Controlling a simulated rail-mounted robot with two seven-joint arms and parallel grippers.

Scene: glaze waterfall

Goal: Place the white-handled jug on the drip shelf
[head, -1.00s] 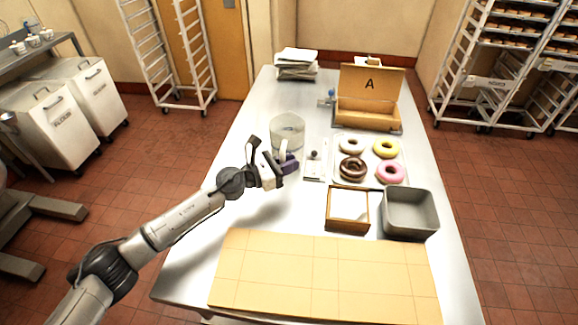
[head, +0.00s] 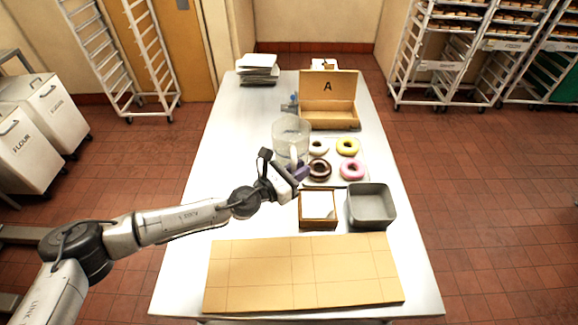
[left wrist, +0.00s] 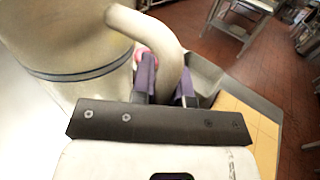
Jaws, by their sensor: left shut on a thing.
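The clear jug (head: 291,135) with a white handle stands out over the table, left of the doughnuts, and partly covers the white one. My left gripper (head: 299,174) is shut on the jug's handle at its near side. In the left wrist view, the purple fingertips (left wrist: 167,82) sit on both sides of the pale curved handle (left wrist: 155,30), and the jug body (left wrist: 75,50) fills the upper left. The jug looks upright and seems held above the table. I cannot make out which thing is the drip shelf. My right gripper is not in view.
Several doughnuts, such as the pink one (head: 353,169), lie right of the jug. A wooden box (head: 318,224) and a grey pan (head: 372,207) stand nearer. An open carton (head: 328,98) is behind. A tan board (head: 300,275) covers the near end.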

